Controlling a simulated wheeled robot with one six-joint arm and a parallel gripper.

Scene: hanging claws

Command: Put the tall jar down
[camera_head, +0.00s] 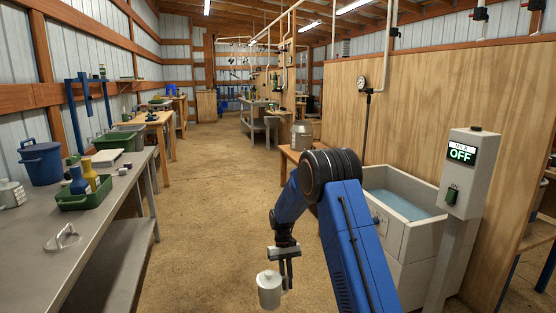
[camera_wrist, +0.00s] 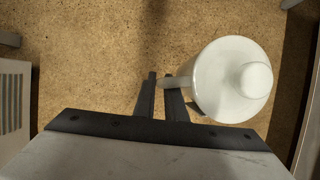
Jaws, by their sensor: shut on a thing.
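The tall jar (camera_head: 268,291) is white with a knobbed lid. It hangs upright over the bare floor in the head view, at the bottom middle. My gripper (camera_head: 287,283) is above and to the right of it, shut on the jar's handle. In the wrist view the jar (camera_wrist: 225,88) is seen from above, right of the fingers (camera_wrist: 165,90), with its handle between them. The jar's underside is hidden in the wrist view, and its base is near the bottom of the head view.
A long metal table (camera_head: 118,205) stands at the left, with a loose lid (camera_head: 62,238), a green tray (camera_head: 84,197) and a blue pot (camera_head: 41,162). A water trough (camera_head: 402,235) and a switch post (camera_head: 466,180) stand at the right. The floor aisle (camera_head: 205,190) between is clear.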

